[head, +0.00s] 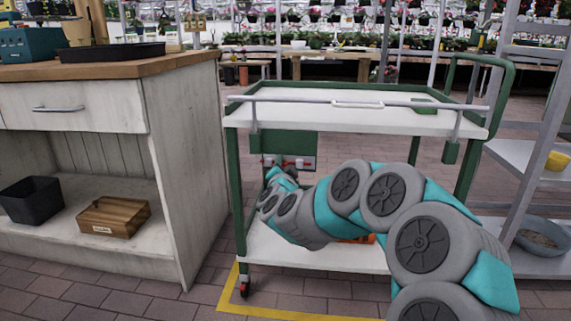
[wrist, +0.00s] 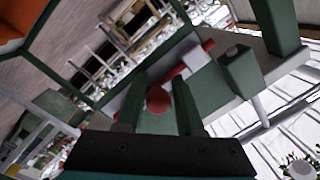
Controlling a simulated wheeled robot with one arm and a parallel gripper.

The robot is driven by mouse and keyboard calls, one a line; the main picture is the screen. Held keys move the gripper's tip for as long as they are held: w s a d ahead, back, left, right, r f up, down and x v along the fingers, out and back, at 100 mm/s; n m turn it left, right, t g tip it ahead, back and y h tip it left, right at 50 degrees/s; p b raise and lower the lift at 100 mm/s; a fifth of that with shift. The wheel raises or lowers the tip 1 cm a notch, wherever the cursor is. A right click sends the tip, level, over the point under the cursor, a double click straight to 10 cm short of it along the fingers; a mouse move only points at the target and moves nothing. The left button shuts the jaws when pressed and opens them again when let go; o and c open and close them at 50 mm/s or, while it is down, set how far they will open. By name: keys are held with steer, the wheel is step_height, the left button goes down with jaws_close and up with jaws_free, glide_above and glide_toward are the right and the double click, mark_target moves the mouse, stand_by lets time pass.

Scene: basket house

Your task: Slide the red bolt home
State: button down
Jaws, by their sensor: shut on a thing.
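The red rod (wrist: 207,45) runs from behind the knob up and to the right, through a pale piece on the plate. In the head view my arm reaches in from the lower right and my gripper (head: 281,174) is just below the plate, partly hidden. How far the bolt is in cannot be told.
A wooden cabinet (head: 185,160) stands close on the left, holding a black bin (head: 32,203) and a wooden box (head: 113,217). Grey shelving (head: 535,150) stands on the right.

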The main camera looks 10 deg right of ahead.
mark_target(272, 162)
steer(key=a, duration=0.1)
steer(key=w+a+p, duration=0.1)
steer(key=a, duration=0.1)
steer(key=shift+a+f+p, duration=0.1)
steer(key=shift+p, duration=0.2)
steer(key=c, duration=0.7)
jaws_free()
steer(key=shift+w+a, duration=0.1)
steer(key=shift+p+v, duration=0.3)
steer(key=shift+v, duration=3.6)
